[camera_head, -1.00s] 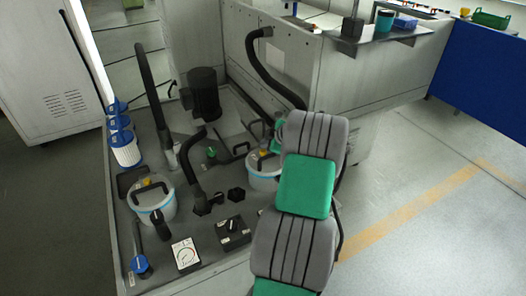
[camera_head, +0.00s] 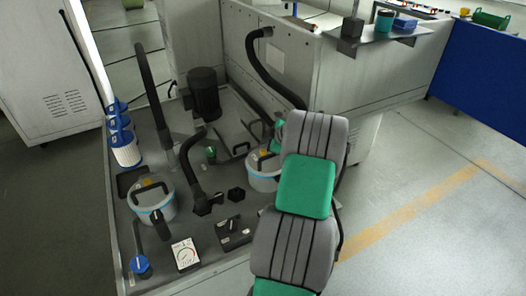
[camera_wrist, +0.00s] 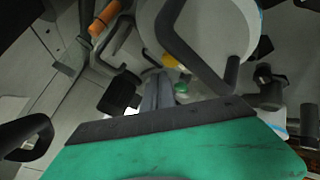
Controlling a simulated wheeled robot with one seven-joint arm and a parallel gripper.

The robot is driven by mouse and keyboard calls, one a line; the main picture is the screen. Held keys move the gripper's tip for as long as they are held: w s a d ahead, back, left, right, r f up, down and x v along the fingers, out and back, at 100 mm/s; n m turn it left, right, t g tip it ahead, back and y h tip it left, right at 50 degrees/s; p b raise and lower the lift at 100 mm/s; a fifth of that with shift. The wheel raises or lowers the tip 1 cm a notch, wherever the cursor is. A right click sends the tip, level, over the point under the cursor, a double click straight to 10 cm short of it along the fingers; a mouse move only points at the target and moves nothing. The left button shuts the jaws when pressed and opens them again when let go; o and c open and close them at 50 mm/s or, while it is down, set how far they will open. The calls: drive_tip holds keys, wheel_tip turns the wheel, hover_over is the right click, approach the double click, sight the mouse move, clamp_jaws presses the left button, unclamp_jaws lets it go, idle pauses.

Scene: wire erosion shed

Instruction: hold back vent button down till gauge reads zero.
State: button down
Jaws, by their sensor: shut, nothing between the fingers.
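A square white gauge (camera_head: 185,254) with a round dial stands at the front of the grey machine tray. Its needle is too small to read. A black box (camera_head: 234,232) with small fittings on top lies to its right. A green knob (camera_head: 211,153) stands farther back among the hoses. I cannot tell which part is the back vent button. In the wrist view, my gripper's grey fingers (camera_wrist: 158,90) are shut and empty, with a small green part (camera_wrist: 181,87) near their tips; contact is unclear.
A lidded white bucket (camera_head: 154,203) stands at the left of the tray, another (camera_head: 264,172) beside my arm. A black motor (camera_head: 203,93), upright hoses (camera_head: 152,95) and blue-capped filters (camera_head: 124,148) crowd the tray. The floor on the right is clear.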

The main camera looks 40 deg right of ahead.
sight(265, 152)
drive_tip(key=shift+f, duration=0.1)
drive_tip(key=shift+f+b, duration=0.4)
drive_tip(key=shift+b, duration=0.4)
drive_tip(key=shift+f+b, duration=0.55)
idle(2.7)
drive_tip(key=shift+r, duration=1)
drive_tip(key=shift+r+p, duration=1)
drive_tip(key=shift+r, duration=1.6)
